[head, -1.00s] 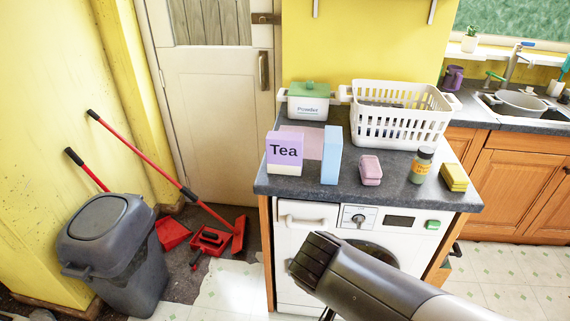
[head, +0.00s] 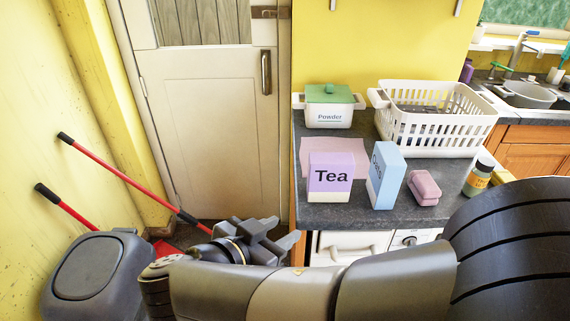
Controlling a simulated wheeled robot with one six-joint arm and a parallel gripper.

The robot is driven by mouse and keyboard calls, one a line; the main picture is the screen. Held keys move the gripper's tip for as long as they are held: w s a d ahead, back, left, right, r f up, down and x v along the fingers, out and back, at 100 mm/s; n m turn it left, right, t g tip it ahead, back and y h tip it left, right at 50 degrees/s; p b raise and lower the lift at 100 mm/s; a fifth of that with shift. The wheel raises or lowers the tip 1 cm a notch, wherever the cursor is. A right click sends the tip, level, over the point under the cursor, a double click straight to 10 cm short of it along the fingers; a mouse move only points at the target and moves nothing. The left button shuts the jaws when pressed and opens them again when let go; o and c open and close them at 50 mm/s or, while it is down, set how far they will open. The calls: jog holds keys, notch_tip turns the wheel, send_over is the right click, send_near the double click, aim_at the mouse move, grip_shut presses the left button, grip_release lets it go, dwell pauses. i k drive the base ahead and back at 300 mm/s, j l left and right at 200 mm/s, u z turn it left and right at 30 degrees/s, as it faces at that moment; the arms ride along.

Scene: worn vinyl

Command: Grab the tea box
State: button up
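The tea box (head: 331,178) is a small upright carton, purple above and white below, with "Tea" on its front. It stands near the front left of the grey countertop (head: 325,216) in the head view. My gripper (head: 283,233) is to the left of the counter's front corner, lower in the picture than the box and apart from it. Its two grey fingers look spread, with nothing between them.
A powder tin (head: 328,107) and white basket (head: 432,120) stand behind. A grey bin (head: 92,278) is at lower left.

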aim_at(330, 176)
jog(key=i+j+z, duration=0.2)
jog(key=j, duration=0.2)
jog(key=i+j+z, duration=0.2)
jog(key=j, duration=0.2)
jog(key=j+z, duration=0.2)
jog(key=j, duration=0.25)
jog(key=i+j+z, duration=0.2)
jog(key=j, duration=0.25)
jog(key=k+z, duration=0.1)
jog(key=z, duration=0.85)
